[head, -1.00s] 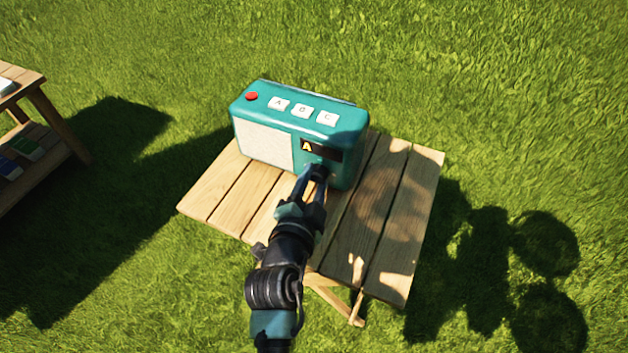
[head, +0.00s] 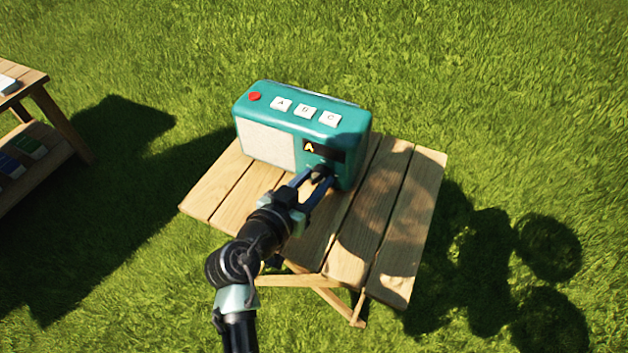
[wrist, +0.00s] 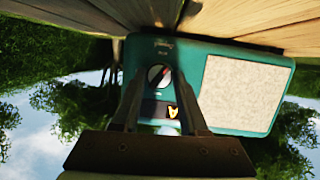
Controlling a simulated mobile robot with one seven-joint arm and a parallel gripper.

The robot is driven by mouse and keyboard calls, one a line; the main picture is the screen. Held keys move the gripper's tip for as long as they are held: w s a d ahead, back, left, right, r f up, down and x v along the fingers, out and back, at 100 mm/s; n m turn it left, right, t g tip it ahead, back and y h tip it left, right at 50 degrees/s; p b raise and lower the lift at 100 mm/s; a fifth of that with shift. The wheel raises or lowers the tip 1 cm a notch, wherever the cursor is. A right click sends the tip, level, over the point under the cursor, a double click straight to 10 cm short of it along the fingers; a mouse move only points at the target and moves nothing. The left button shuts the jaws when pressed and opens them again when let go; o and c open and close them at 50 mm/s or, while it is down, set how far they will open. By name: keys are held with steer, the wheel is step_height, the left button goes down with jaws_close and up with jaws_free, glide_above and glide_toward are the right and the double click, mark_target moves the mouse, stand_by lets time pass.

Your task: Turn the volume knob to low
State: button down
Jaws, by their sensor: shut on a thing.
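A teal radio (head: 270,120) stands on a slatted wooden table (head: 400,220). Its front has a pale speaker panel (head: 265,143) and a dark display (head: 323,150) showing a yellow "A". The dark volume knob (head: 318,173) is below the display, partly hidden by my fingers. In the wrist view, which is upside down, the knob (wrist: 158,77) shows between my fingertips with a pale pointer line lying slantwise. My gripper (head: 320,180) is shut on the knob. The small markings around the knob are too blurred to read.
The radio's top carries a red button (head: 255,97) and white keys A, B and C (head: 304,111). A wooden shelf (head: 45,105) with books stands at the far left. The table's right side is clear, and grass surrounds it.

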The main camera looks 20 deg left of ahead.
steer(key=n+h, duration=0.1)
steer(key=n, duration=0.2)
steer(key=shift+a+f+n+h, duration=0.1)
steer(key=shift+f+n+h, duration=0.05)
steer(key=shift+n+h, duration=0.2)
steer(key=n, duration=0.1)
steer(key=n+t+h+b, duration=0.1)
steer(key=n, duration=0.1)
steer(key=shift+a+f+n+h, duration=0.1)
steer(key=shift+n+h, duration=0.15)
steer(key=n+t+h, duration=0.1)
steer(key=n, duration=0.3)
steer(key=shift+f+b, duration=0.1)
steer(key=shift+b, duration=0.3)
steer(key=shift+f+n+t, duration=0.1)
steer(key=shift+n+t, duration=0.6)
steer(key=shift+n, duration=1.5)
steer(key=shift+c, duration=2.2)
jaws_free()
